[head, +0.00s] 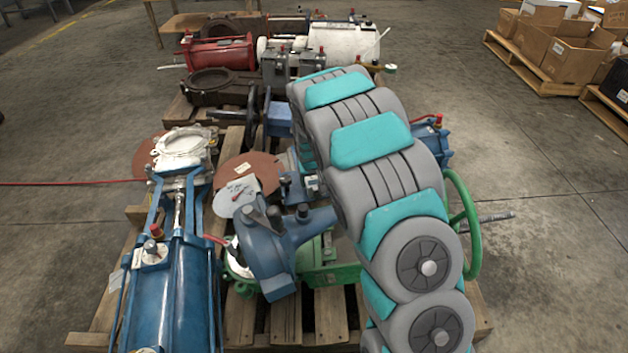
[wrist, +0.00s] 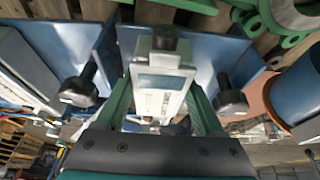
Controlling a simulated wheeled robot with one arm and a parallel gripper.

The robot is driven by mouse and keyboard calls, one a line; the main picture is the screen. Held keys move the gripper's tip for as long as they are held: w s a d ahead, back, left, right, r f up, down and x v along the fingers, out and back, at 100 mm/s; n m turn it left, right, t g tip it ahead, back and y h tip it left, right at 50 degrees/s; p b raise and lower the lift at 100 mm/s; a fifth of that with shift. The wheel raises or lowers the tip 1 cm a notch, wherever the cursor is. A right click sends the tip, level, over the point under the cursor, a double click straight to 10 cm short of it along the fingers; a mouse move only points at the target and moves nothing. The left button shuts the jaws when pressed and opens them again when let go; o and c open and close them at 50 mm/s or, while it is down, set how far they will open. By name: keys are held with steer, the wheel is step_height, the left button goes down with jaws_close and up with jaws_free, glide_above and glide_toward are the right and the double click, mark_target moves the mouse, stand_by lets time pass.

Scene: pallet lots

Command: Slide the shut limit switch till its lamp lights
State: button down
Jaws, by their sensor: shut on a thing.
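In the wrist view, the limit switch (wrist: 160,82) is a light grey box with a printed label and a dark cap at its far end. My gripper (wrist: 163,95) has its green fingers on either side of this box and is shut on it. The box sits in front of a blue bracket (wrist: 75,45), with a dark knob (wrist: 80,86) on the left and another dark knob (wrist: 230,98) on the right. I cannot make out a lit lamp.
Valves with blue, red and white actuators crowd the wooden pallets. A long blue cylinder (head: 178,285) lies at left; a green handwheel (head: 462,225) stands right of my arm. Cardboard boxes (head: 570,55) sit on a pallet at far right. The concrete floor on the right is mostly clear.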

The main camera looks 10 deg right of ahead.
steer(key=shift+d, duration=0.1)
steer(key=shift+d, duration=0.3)
steer(key=shift+c, duration=0.2)
jaws_free()
steer(key=shift+v, duration=3.95)
